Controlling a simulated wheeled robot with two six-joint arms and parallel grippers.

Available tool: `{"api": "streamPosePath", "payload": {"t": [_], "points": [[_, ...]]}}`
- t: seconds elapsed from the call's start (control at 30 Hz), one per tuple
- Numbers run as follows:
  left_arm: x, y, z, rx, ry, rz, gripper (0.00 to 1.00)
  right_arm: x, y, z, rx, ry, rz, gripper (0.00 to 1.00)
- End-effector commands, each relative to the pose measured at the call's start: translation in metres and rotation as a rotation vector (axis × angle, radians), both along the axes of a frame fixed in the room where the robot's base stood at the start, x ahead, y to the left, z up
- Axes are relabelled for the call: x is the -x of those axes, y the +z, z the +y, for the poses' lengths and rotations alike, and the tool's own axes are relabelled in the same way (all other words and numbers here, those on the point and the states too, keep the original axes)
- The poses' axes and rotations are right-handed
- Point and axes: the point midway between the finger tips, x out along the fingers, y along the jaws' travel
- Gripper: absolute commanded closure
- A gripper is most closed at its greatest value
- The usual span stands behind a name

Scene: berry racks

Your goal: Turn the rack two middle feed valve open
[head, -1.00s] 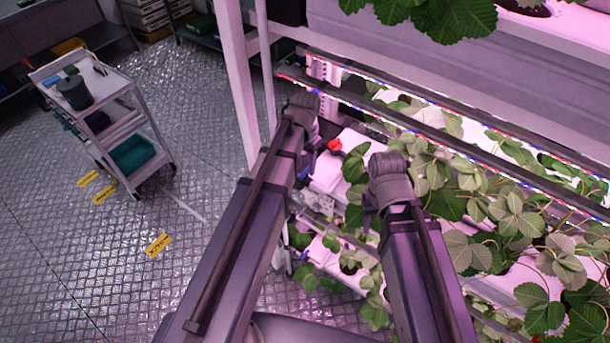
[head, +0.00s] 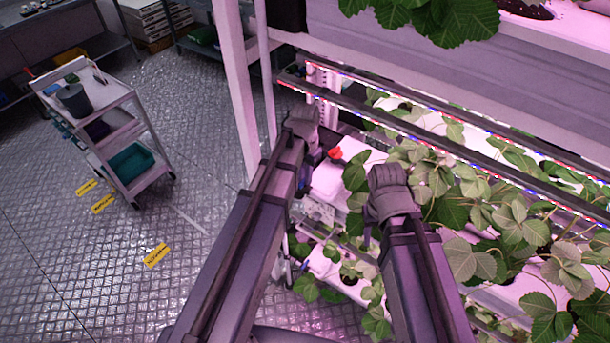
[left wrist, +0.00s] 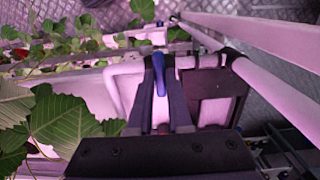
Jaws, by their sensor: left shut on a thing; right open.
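In the left wrist view, my left gripper (left wrist: 160,75) is shut on a blue valve handle (left wrist: 158,64), whose end shows between the fingertips. In the head view, my left gripper (head: 304,186) is at the near end of the rack, largely covered by my own arm. My right gripper (head: 373,222) is open and empty among the leaves to the right, mostly hidden by its wrist.
A red knob (head: 335,153) shows just right of my left wrist. Strawberry plants (head: 460,200) crowd the rack's shelves under light bars (head: 420,135). A white rack post (head: 238,85) stands left of the arms. A trolley (head: 120,115) stands on the open floor farther left.

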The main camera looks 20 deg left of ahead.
Motion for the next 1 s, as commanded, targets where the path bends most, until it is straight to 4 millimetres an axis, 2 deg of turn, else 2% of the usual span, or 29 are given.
{"api": "streamPosePath", "payload": {"t": [0.57, 1.0], "points": [[0.0001, -0.0001, 0.0, 0.0, 0.063, 0.0, 1.0, 0.0, -0.0001, 0.0, 0.0, 0.0, 0.0, 0.5], [0.0001, -0.0001, -0.0001, 0.0, 0.429, 0.0, 1.0, 0.0, -0.0001, 0.0, 0.0, 0.0, 0.0, 0.5]]}}
